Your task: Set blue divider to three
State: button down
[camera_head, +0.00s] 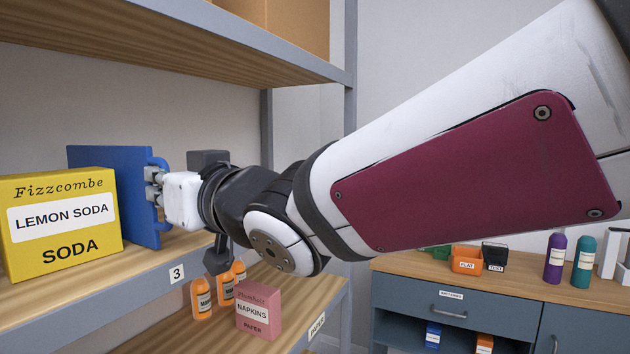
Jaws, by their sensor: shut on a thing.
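The blue divider (126,187) stands upright on the wooden shelf (40,295), just right of a yellow lemon soda box (62,252). It has a blue handle on its right side. My gripper (155,186) reaches in from the right and is shut on the divider's handle; the exact finger contact is small in view. The label "3" (177,273) is on the shelf's front edge, to the right of and below the divider. My wrist and forearm cover the shelf to the right of the divider.
An upper shelf (190,50) runs above my gripper. Below are several orange bottles (201,299) and a pink napkins box (259,311).

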jog(key=c, duration=1.7)
grip_release()
jog(key=shift+s+a, duration=0.15)
jog(key=shift+s, duration=0.2)
jog(key=shift+w, duration=0.1)
jog(key=v, duration=1.2)
